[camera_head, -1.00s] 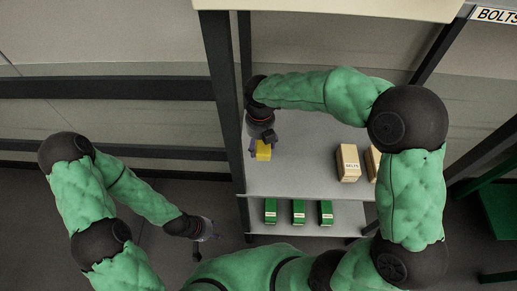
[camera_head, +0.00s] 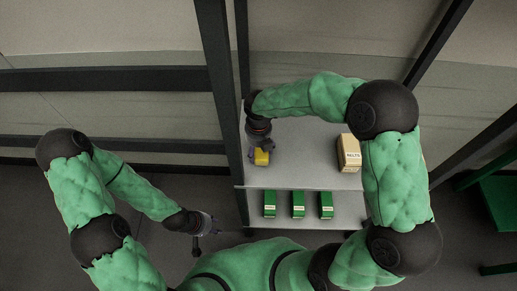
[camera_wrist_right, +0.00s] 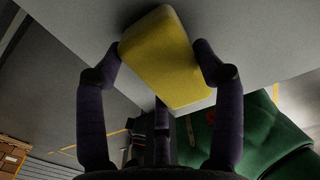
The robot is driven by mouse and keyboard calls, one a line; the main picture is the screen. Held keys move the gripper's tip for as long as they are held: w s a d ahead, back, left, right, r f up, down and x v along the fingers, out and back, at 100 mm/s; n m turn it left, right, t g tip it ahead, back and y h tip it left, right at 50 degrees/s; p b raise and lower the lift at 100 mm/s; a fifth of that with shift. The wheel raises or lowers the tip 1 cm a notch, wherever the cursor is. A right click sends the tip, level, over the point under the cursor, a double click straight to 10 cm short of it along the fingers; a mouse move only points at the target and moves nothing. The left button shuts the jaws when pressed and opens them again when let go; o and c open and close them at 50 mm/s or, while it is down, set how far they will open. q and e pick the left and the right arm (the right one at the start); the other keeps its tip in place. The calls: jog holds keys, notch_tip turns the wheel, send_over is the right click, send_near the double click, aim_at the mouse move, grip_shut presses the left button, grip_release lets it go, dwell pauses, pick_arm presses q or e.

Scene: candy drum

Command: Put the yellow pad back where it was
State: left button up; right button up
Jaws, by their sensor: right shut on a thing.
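The yellow pad (camera_head: 262,157) is at the left part of the grey shelf (camera_head: 300,165), near the dark post. My right gripper (camera_head: 258,150) is shut on it. In the right wrist view the pad (camera_wrist_right: 165,58) sits between the two fingertips of the gripper (camera_wrist_right: 167,65), close to the grey shelf surface. I cannot tell whether the pad touches the shelf. My left gripper (camera_head: 210,226) hangs empty to the left of the rack, away from the shelf; its jaws are too small to read.
A tan box labelled BELTS (camera_head: 348,153) stands on the same shelf to the right, partly beside my right arm. Several green boxes (camera_head: 298,204) stand in a row on the lower shelf. A dark post (camera_head: 222,95) borders the shelf on the left. The shelf middle is clear.

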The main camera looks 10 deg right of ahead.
aim_at(258, 149)
jog(key=shift+f, duration=0.1)
jog(key=o, duration=1.1)
notch_tip(258, 149, up, 12)
jog(key=p, duration=0.3)
jog(key=shift+p, duration=0.35)
